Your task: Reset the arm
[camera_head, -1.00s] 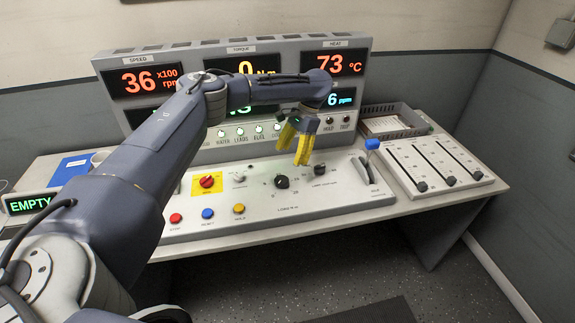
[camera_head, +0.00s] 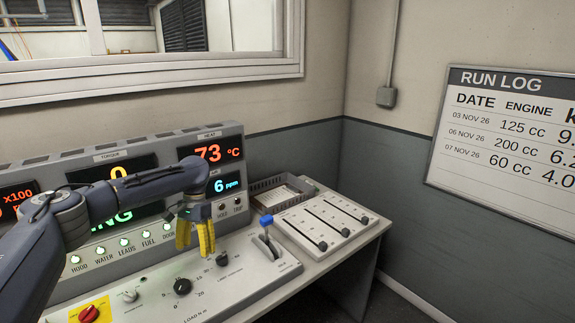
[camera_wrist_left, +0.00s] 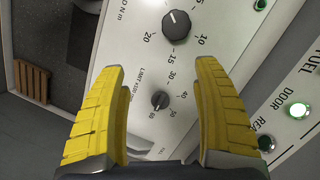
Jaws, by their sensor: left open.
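My left arm reaches in from the left in the head view. Its gripper (camera_head: 195,237), with yellow fingers, is open and empty above the sloped control panel (camera_head: 235,292). In the left wrist view the two yellow fingers (camera_wrist_left: 158,115) stand wide apart. The small limit knob (camera_wrist_left: 160,99) shows between them, and the larger load knob (camera_wrist_left: 176,24) lies beyond. In the head view the load knob (camera_head: 182,286) is below the gripper and the limit knob (camera_head: 223,259) is to its right. The right gripper is not seen.
A blue-tipped lever (camera_head: 266,221) stands upright at the panel's right. Beside it is a slider box (camera_head: 326,225) with three sliders, and a grey tray (camera_head: 280,187) behind. The display console (camera_head: 228,150) rises behind the gripper. A run log board (camera_head: 508,130) hangs on the right wall.

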